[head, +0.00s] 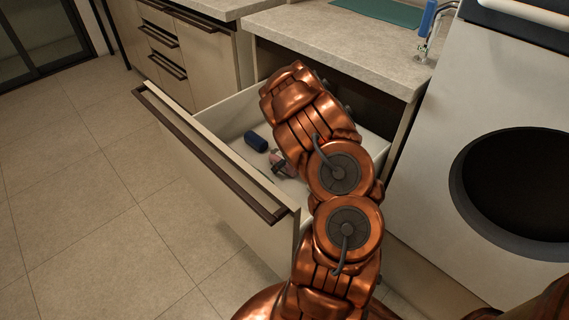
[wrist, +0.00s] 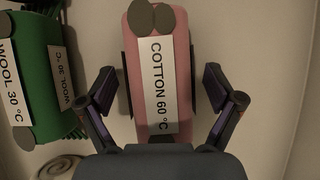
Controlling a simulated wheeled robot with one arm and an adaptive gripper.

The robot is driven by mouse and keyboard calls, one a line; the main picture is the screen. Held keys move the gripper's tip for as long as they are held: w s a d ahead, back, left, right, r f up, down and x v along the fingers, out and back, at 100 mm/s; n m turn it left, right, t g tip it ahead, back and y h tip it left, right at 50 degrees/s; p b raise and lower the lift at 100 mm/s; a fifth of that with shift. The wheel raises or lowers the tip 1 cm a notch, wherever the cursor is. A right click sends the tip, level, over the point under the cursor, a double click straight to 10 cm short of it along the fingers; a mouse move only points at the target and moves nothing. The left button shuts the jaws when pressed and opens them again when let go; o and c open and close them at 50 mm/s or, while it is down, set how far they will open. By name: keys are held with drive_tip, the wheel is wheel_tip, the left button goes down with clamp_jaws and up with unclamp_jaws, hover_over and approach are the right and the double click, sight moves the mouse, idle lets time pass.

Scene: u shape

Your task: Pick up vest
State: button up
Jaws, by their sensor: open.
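A pink item (wrist: 133,60) with a white tag reading "COTTON 60 °C" lies between the fingers of my gripper (wrist: 158,88) in the wrist view. I cannot tell by shape whether it is the vest. My gripper is open, one finger on each side of the pink item, with a visible gap on both sides. A green item (wrist: 38,70) with tags reading "WOOL 30 °C" lies to the left. In the head view my arm reaches into the open drawer (head: 215,165) and hides much of its inside.
A dark blue roll-shaped item (head: 256,141) lies in the drawer, left of my arm. The drawer's front with its dark handle (head: 205,150) stands pulled out. A counter (head: 345,45) overhangs behind, and a white appliance with a round dark opening (head: 400,175) stands right.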

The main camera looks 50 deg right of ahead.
drive_tip(key=shift+c, duration=0.3)
drive_tip(key=c, duration=1.3)
drive_tip(key=shift+r, duration=0.15)
drive_tip(key=shift+r+p, duration=0.35)
drive_tip(key=shift+p, duration=0.3)
wheel_tip(320, 180, up, 10)
drive_tip(key=shift+f+p, duration=0.2)
drive_tip(key=shift+p, duration=0.4)
